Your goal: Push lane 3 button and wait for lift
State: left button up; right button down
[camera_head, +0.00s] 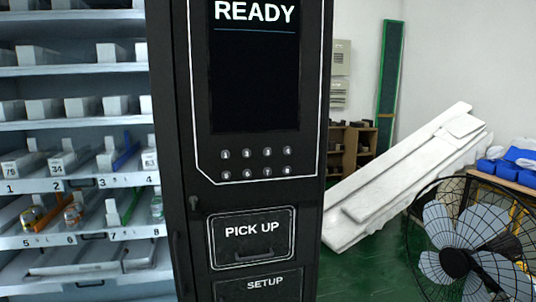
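The black vending machine panel (308,190) stands in the middle of the view. Its screen (255,90) reads READY. Below the screen are two rows of small round buttons; the third in the upper row (267,152) looks like the lane 3 button, but its digit is too small to read surely. The lane 3 label (102,183) is on the upper numbered shelf at the left, with a blue strip (126,156) beside its white pusher block. The PICK UP door (251,238) is shut. Neither gripper is in view.
Lower shelf lanes 5 to 8 hold small bottles, including an orange one (32,217). A SETUP panel (262,286) is under the door. At the right are a black fan (455,264), leaning white boards (385,185) and a table with blue items (515,160).

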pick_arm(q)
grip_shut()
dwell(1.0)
